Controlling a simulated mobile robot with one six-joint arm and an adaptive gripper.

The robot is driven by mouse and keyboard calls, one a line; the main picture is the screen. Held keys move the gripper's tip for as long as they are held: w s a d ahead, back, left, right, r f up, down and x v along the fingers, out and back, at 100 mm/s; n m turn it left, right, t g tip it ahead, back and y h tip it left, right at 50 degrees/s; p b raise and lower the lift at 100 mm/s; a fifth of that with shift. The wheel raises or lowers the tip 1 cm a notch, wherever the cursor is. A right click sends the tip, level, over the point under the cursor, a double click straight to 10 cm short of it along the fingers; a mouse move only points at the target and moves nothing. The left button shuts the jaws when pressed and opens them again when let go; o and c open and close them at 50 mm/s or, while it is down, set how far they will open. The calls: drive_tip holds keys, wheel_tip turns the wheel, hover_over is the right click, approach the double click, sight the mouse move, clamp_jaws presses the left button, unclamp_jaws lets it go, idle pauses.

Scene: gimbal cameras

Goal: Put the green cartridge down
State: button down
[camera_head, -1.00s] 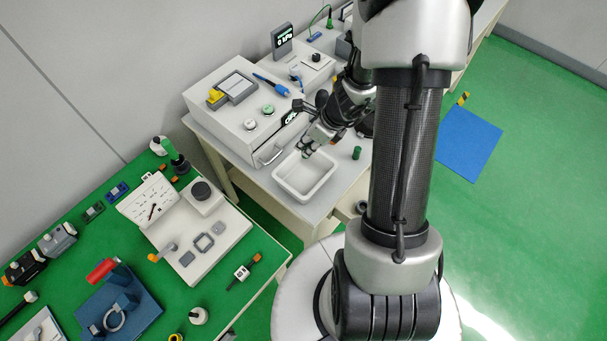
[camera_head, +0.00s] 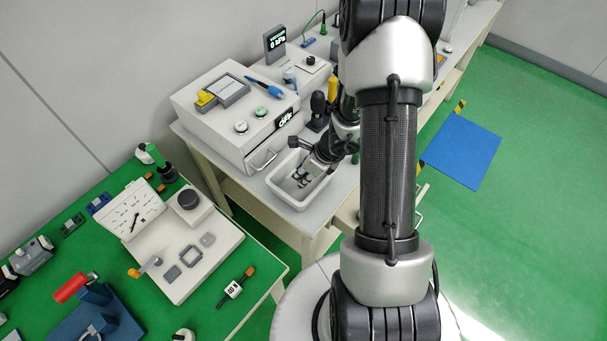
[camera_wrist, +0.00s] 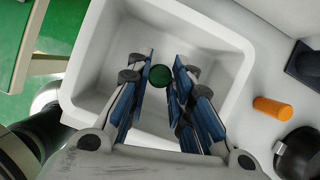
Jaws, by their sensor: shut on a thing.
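The green cartridge (camera_wrist: 160,75) shows end-on in the wrist view. My gripper (camera_wrist: 164,77) is shut on it, with a blue-padded finger on each side. Both are over the inside of a white tray (camera_wrist: 78,62); I cannot tell whether the cartridge touches the tray floor. In the head view my gripper (camera_head: 304,180) reaches into the tray (camera_head: 300,207) from the right. The cartridge is not clear there.
An orange cylinder (camera_wrist: 273,107) lies right of the tray in the wrist view. A grey drawer box (camera_head: 215,125) with a handle stands behind the tray. A green-topped bench (camera_head: 230,312) with parts is at left. The tray interior around the fingers looks empty.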

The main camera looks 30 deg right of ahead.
drive_tip(key=shift+f, duration=0.1)
drive_tip(key=c, duration=1.9)
unclamp_jaws()
drive_tip(key=shift+f, duration=0.1)
drive_tip(key=o, duration=0.5)
drive_tip(key=shift+c, duration=0.2)
drive_tip(key=shift+r, duration=0.2)
